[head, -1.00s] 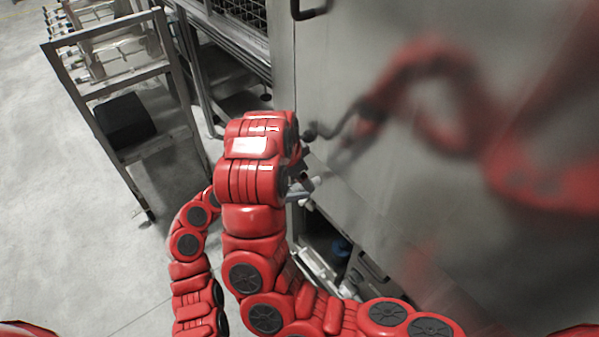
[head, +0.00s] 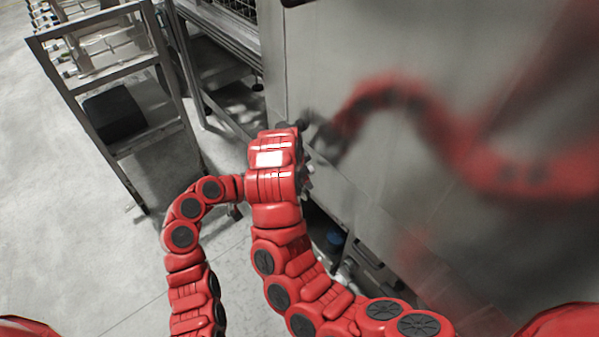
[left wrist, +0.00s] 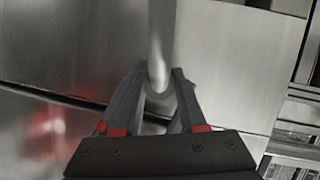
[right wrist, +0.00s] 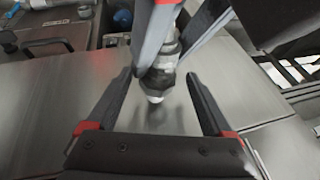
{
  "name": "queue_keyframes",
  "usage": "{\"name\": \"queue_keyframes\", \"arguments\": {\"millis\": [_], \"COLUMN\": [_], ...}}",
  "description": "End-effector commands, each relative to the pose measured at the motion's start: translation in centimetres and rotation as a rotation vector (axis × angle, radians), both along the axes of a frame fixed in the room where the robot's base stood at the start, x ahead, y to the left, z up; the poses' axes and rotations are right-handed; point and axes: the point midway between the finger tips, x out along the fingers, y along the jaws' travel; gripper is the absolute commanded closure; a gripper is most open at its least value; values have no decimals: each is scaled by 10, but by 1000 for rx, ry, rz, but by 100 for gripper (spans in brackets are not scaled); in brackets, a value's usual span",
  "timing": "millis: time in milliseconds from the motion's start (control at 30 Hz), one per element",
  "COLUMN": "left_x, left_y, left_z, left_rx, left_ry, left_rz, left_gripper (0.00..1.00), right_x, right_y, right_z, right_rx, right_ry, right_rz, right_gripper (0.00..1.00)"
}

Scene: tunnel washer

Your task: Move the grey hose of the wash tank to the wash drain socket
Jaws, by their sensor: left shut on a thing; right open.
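The grey hose (left wrist: 161,35) shows in the left wrist view as a smooth tube between the fingers of my left gripper (left wrist: 158,70), which is shut on it. In the right wrist view, the hose end (right wrist: 160,68) has a ribbed grey fitting and points down; the left gripper's fingers hold it from above. My right gripper (right wrist: 158,80) is open, its fingers on either side of the hose end with gaps visible. I cannot make out the wash drain socket.
A large steel panel (head: 400,60) stands at right, reflecting my arm. Below it is an open bay with a blue part (head: 336,238), also in the right wrist view (right wrist: 122,18). A metal rack (head: 160,60) with a black box (head: 113,115) stands at left. Floor is free at left.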

Motion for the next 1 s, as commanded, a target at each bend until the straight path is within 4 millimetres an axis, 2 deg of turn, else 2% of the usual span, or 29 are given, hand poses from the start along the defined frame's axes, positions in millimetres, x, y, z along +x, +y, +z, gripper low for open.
{"name": "queue_keyframes", "arguments": {"millis": [233,267,700,733,767,867,900,1000], "left_x": [0,0,-1,-2,-2,-2,-2,-1], "left_y": [0,0,-2,-2,-2,-3,-2,-2], "left_z": [0,0,0,0,0,0,0,0], "left_rx": [-1,-1,-2,-2,-3,-3,-2,-2], "left_ry": [-1,-1,2,2,2,2,2,2], "left_rz": [0,0,-7,-7,-8,-8,-7,-6], "left_gripper": [100,100,100,100,100,100,100,100], "right_x": [0,0,1,1,1,1,1,1], "right_y": [0,0,1,1,1,1,1,1], "right_z": [-1,-1,0,0,0,0,0,0], "right_rx": [1,1,2,3,3,3,3,3], "right_ry": [0,0,-4,-5,-5,-3,-3,-2], "right_rz": [-1,-1,2,2,2,3,3,3], "right_gripper": [14,18,97,100,35,17,14,14]}}
